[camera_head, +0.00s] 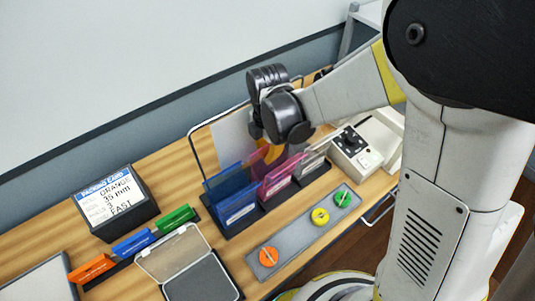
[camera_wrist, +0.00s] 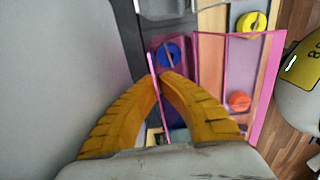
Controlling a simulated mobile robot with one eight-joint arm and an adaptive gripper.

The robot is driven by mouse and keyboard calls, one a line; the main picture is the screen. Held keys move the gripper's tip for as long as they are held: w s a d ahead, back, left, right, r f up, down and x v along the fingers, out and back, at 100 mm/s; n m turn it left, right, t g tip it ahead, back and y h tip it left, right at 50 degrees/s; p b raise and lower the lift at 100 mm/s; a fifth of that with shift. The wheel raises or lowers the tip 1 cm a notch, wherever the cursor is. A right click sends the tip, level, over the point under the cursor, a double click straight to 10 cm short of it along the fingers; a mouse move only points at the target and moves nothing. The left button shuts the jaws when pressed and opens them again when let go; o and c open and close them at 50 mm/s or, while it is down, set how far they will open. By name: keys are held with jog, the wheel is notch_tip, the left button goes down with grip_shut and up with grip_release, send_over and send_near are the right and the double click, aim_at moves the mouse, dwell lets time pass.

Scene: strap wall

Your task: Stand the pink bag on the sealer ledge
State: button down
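The pink bag (camera_head: 274,183) is a see-through pink pane at the middle pocket of a dark rack, between a blue bag (camera_head: 232,196) and a clear bag (camera_head: 312,162). My gripper (camera_head: 262,158) is over its upper part. In the wrist view the yellow fingertips (camera_wrist: 159,77) are drawn close together with a thin pink edge (camera_wrist: 151,64) between them. They look shut on the bag. I cannot tell whether the bag is lifted off the rack. A pale machine with a black knob (camera_head: 349,141), probably the sealer, stands to the right; its ledge is not clear.
A knob strip (camera_head: 293,243) with orange, yellow and green dials lies in front of the rack. A packing card (camera_head: 106,198) reads orange, 35 mm, 2, fast. Orange, blue and green blocks (camera_head: 134,243) and an open case (camera_head: 200,278) are left. A wire frame (camera_head: 193,152) stands behind.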

jog(key=shift+f, duration=0.35)
jog(key=c, duration=1.6)
grip_release()
jog(key=shift+r, duration=0.1)
